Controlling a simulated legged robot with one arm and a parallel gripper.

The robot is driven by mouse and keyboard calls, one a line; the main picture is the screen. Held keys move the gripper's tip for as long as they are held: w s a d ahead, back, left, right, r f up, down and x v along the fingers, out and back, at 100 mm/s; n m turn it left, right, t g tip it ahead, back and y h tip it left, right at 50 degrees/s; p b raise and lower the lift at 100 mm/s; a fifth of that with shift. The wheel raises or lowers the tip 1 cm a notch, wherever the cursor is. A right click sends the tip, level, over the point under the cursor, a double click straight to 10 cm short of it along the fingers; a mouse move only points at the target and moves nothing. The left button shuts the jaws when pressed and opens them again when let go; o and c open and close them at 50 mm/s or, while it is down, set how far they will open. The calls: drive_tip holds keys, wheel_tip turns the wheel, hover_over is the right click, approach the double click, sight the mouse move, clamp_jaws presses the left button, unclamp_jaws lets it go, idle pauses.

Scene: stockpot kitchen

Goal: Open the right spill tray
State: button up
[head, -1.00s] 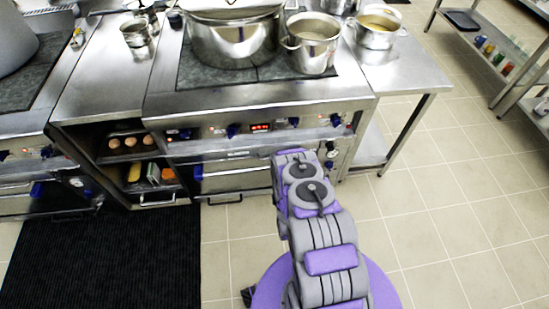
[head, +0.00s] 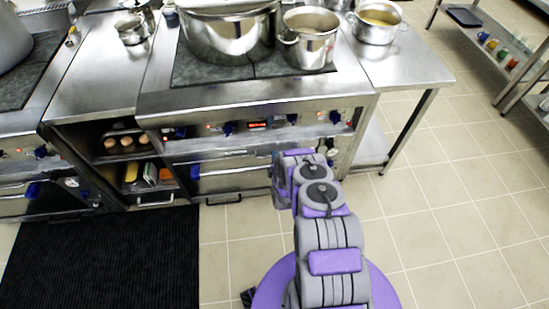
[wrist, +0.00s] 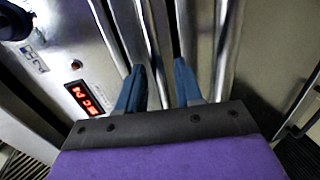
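The right stove front (head: 250,115) has a knob panel with a red display. A long metal ledge (head: 215,152) runs below the knobs, where the spill tray appears to sit, flush with the front. My gripper (wrist: 158,72) has two blue fingers apart, with a bright metal strip (wrist: 150,40) running between them in the wrist view. I cannot tell whether the fingers touch it. The red display (wrist: 87,98) lies left of the fingers. In the head view my arm mostly hides the gripper at the stove front.
Large pots (head: 228,35) stand on the cooktop. A lower handle (head: 223,199) is beneath the ledge. An open shelf (head: 135,160) with food lies left. A side table (head: 400,65) stands right; the tiled floor right of my arm is clear. A black mat (head: 105,255) lies left.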

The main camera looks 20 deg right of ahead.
drive_tip(key=shift+w+a+f, duration=0.15)
drive_tip(key=shift+w+a, duration=0.05)
drive_tip(key=shift+w, duration=0.85)
drive_tip(key=shift+w+d, duration=0.1)
drive_tip(key=shift+d, duration=0.25)
drive_tip(key=shift+c, duration=1.4)
drive_tip(key=shift+a, duration=0.25)
clamp_jaws()
drive_tip(key=shift+f, duration=0.1)
